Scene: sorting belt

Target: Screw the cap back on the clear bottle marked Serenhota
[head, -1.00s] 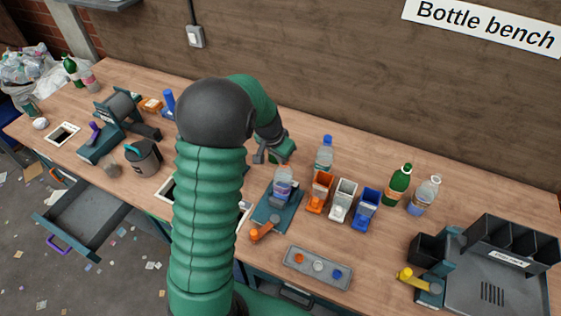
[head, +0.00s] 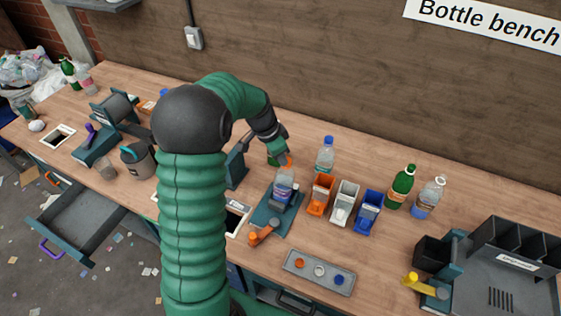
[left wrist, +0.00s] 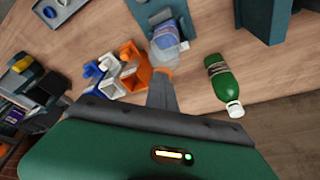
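A clear bottle (head: 284,188) with a purple-blue label stands in the teal clamp fixture (head: 262,213); the label is too small to read. It also shows in the left wrist view (left wrist: 166,50). My left gripper (head: 284,158) is above the bottle's mouth, its fingers pointing down. An orange cap (head: 289,161) is at its fingertips, at the bottle's neck; it also shows in the left wrist view (left wrist: 163,71). The gripper looks shut on it. I cannot tell whether the cap touches the thread. My right gripper is not in view.
Orange (head: 320,194), white (head: 345,202) and blue (head: 368,212) dispensers stand right of the clamp. A blue-capped bottle (head: 325,155) is behind them. A green bottle (head: 273,158) stands close behind my gripper. A grey tray (head: 318,285) with coloured caps lies in front.

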